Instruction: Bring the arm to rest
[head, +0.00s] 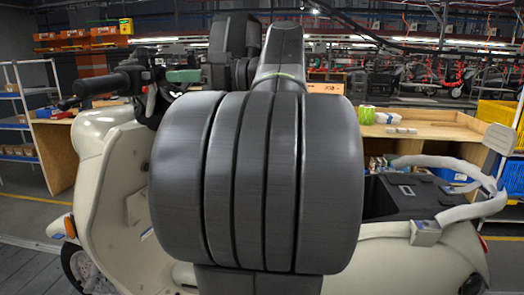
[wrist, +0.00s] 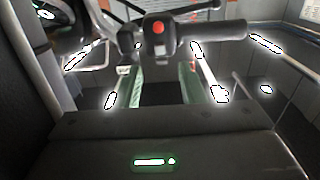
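My arm's thick dark grey links fill the middle of the head view and hide much of the scene behind them. My gripper (wrist: 157,72) shows in the wrist view as two green-lined fingers standing apart, so it looks open. A dark handlebar (wrist: 205,28) with a red button lies beyond the fingertips. I cannot tell whether anything touches the fingers. In the head view a green piece of the gripper (head: 184,76) shows left of the arm, close to the scooter's handlebar.
A cream scooter (head: 108,170) stands right behind my arm, its grip (head: 100,84) at left and rear rack (head: 445,205) at right. Behind it are a wooden workbench (head: 425,130), a blue-shelved rack (head: 15,125) and a yellow crate (head: 497,112). Floor shows at far left.

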